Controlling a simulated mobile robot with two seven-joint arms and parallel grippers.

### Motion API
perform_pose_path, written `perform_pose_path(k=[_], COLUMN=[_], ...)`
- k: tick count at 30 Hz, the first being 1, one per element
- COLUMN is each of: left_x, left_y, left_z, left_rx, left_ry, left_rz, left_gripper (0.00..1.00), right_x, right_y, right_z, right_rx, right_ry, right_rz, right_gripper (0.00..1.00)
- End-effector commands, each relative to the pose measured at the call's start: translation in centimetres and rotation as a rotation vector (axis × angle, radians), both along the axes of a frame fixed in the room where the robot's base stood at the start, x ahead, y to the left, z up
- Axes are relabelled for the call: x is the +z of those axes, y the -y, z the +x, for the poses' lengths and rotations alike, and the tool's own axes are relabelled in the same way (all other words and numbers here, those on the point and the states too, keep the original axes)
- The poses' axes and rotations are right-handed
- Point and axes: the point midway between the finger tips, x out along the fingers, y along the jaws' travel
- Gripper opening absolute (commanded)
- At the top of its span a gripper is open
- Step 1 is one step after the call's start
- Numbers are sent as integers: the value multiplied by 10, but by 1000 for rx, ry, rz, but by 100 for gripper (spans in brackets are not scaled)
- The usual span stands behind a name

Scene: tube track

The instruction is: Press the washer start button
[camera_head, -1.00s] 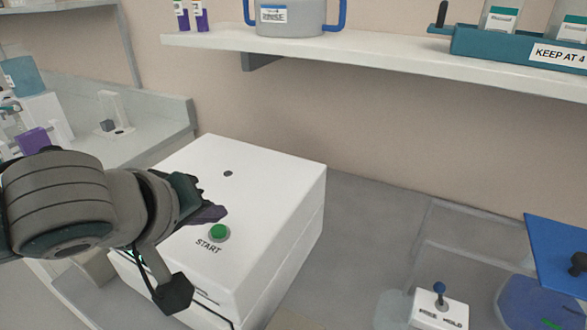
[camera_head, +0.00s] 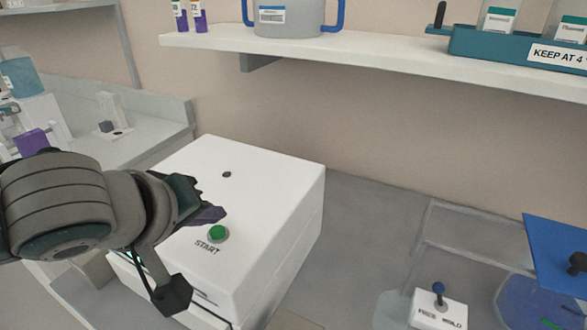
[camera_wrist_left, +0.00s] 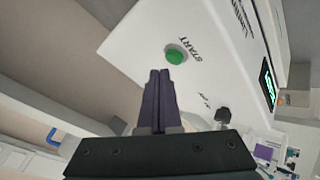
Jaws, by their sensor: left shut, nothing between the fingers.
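The washer (camera_head: 275,205) is a white box with a flat top on the counter. Its green round start button (camera_head: 218,233) sits on the top, with the word START printed beside it. The button also shows in the left wrist view (camera_wrist_left: 176,54), just beyond the fingertips. My left gripper (camera_head: 222,214) is shut and empty, its purple fingers over the washer top close to the button. In the left wrist view the shut fingers (camera_wrist_left: 159,75) point at the button's near edge. I cannot tell whether they touch it. My right gripper is not in view.
A shelf (camera_head: 380,62) runs along the wall above, with a grey pot (camera_head: 290,20) and a teal rack (camera_head: 500,45). A switch box with a blue lever (camera_head: 438,310) and a blue panel (camera_head: 555,255) are at the lower right. The counter right of the washer is partly bare.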

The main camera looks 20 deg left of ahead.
Motion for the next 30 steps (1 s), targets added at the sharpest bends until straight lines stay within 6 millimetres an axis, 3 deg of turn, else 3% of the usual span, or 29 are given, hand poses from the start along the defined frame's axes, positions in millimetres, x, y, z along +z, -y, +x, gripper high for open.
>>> perform_pose_path(k=[30], left_x=[-13], left_y=[0], left_z=[0], left_rx=[0], left_ry=[0], left_rz=[0], left_gripper=[0], right_x=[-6], right_y=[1], right_z=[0], right_rx=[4], right_ry=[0], right_rz=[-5], right_gripper=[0])
